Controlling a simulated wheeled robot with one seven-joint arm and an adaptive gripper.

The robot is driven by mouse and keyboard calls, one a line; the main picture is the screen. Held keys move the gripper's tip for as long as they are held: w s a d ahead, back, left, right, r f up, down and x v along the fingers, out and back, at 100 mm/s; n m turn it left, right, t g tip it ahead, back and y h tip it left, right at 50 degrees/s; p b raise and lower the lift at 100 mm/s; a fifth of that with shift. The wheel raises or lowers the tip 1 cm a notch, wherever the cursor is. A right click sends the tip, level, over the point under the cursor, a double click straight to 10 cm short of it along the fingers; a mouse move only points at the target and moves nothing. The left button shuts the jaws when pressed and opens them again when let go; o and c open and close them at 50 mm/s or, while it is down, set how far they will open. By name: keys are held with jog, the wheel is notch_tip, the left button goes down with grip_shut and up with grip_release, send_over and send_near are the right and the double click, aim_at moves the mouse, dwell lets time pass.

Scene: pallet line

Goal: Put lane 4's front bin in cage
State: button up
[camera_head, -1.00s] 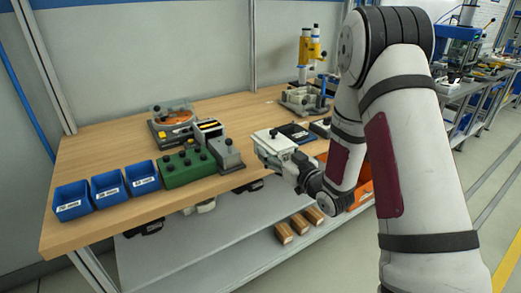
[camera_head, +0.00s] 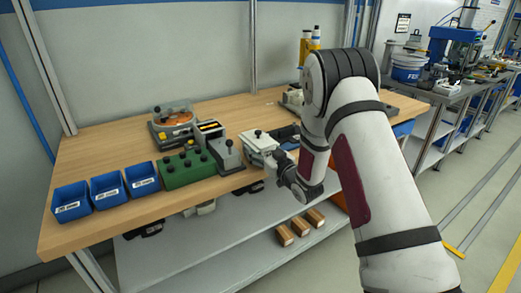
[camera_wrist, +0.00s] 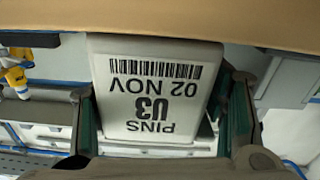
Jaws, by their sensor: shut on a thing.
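My gripper (camera_head: 275,160) is shut on a white bin (camera_head: 259,143) over the front edge of the wooden workbench (camera_head: 110,148). In the wrist view the white bin (camera_wrist: 155,85) sits between the two fingers of my gripper (camera_wrist: 162,118). A tan surface crosses the top of the wrist view. I cannot make out a cage or numbered lanes in these views. My arm hides part of the bench's right side.
Three blue labelled bins (camera_head: 107,187) and a green block with knobs (camera_head: 187,168) line the bench front. A grey fixture (camera_head: 227,155) stands just left of the held bin. Brown boxes (camera_head: 300,226) lie on the lower shelf. Floor is free at right.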

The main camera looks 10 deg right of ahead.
dwell(0.3)
jog(key=o, duration=1.9)
jog(key=shift+f, duration=0.15)
jog(key=shift+s+r, duration=0.1)
jog(key=shift+r, duration=0.1)
jog(key=v, duration=1.2)
